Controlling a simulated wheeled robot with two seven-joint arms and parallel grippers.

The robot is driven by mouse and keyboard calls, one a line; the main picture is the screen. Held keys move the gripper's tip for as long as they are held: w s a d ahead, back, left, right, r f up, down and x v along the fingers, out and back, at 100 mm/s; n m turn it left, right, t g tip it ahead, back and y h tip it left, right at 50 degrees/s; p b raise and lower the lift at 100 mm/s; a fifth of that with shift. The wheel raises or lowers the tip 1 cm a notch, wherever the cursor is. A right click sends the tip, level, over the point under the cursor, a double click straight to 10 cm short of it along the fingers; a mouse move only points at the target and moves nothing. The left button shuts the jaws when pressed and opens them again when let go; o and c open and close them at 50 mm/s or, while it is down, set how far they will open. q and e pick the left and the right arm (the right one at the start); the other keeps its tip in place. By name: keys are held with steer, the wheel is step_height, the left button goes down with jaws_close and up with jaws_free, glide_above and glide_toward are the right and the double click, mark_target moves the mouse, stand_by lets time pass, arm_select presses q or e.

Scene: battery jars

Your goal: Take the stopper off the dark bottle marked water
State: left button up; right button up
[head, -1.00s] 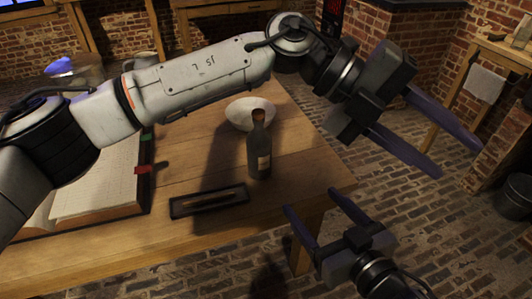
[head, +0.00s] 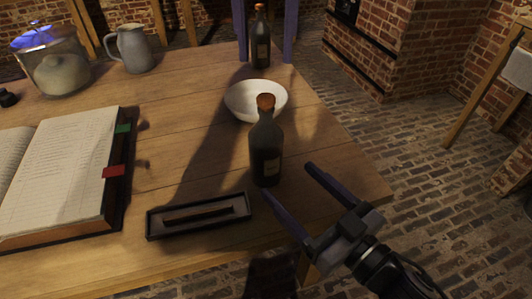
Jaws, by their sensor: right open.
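Two dark bottles with labels too small to read stand upright on the wooden table. The near bottle (head: 265,152) has a brown stopper (head: 266,102) in its neck. The far bottle (head: 261,46) also has a stopper (head: 260,8). I cannot tell which is marked water. My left gripper (head: 266,60) shows only its two fingers, pointing down at the top edge. They are apart, one on each side of the far bottle in the picture, with a gap at the right. My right gripper (head: 288,180) is open and empty, just right of the near bottle's base.
A white bowl (head: 240,97) sits behind the near bottle. A black tray (head: 158,222) holding a thin stick lies in front of it. An open book (head: 65,165), a grey jug (head: 132,50) and a glass jar (head: 48,62) are at the left. The table's right edge is close.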

mark_target(264, 156)
arm_select(q)
steer(key=shift+w+f, duration=0.2)
steer(key=shift+f, duration=0.1)
arm_select(e)
steer(key=shift+w+a+f, duration=0.1)
steer(key=shift+w+f, duration=0.15)
steer(key=shift+f, duration=0.05)
arm_select(q)
steer(key=shift+r, duration=0.1)
arm_select(e)
steer(key=shift+w+a+r, duration=0.1)
steer(key=shift+w+a, duration=0.1)
steer(key=shift+w, duration=0.05)
arm_select(q)
steer(key=shift+s, duration=0.15)
arm_select(e)
steer(key=x, duration=0.9)
steer(key=shift+a, duration=0.15)
steer(key=shift+c, duration=0.2)
